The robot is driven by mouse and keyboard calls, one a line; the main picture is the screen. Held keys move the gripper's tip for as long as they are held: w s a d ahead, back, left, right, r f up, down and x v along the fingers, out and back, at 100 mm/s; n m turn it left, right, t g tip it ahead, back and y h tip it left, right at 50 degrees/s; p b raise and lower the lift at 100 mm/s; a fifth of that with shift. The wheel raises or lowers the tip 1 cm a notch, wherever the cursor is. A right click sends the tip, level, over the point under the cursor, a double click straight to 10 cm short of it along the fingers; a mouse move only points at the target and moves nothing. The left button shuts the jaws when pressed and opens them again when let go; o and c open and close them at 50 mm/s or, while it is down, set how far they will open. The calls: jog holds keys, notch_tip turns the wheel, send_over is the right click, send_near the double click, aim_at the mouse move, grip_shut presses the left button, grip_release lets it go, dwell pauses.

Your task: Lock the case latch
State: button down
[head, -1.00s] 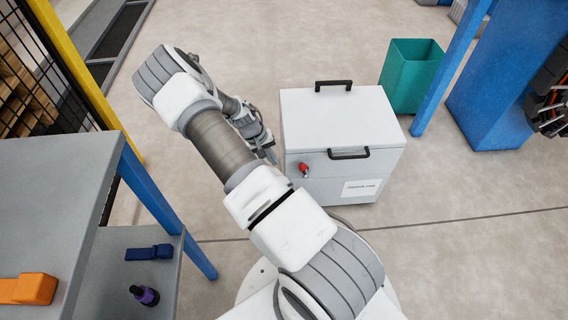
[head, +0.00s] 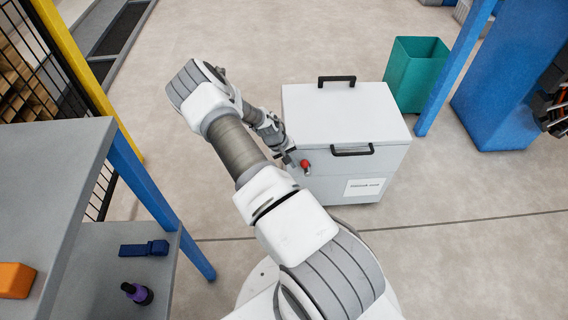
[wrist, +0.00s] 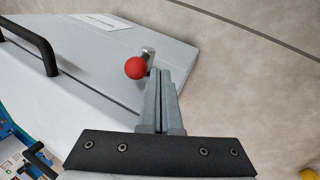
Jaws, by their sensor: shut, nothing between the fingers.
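The case (head: 345,125) is a light grey box with a closed lid, standing on the floor right of my arm. Its latch (head: 306,165) has a red ball knob and sits on the front face near the left edge, below the lid seam. In the wrist view the red knob (wrist: 136,68) sits beside a short metal pin, just beyond and left of my fingertips. My gripper (head: 291,158) is shut and empty, with its fingers (wrist: 161,72) pressed together close to the latch. I cannot tell whether the fingertips touch it.
A teal bin (head: 413,75) and blue post stand behind right. A grey workbench (head: 45,185) is at left. The floor in front is clear.

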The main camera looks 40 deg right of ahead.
jog(key=shift+d, duration=0.25)
jog(key=shift+s, duration=0.1)
jog(key=shift+s+d+r+t+y+p, duration=0.15)
jog(key=shift+s+d+r+t+y, duration=0.15)
jog(key=shift+d, duration=0.2)
jog(key=shift+s+d+r+t+y+p, duration=0.15)
jog(key=shift+s+d+r+y, duration=0.1)
jog(key=shift+d+y, duration=0.2)
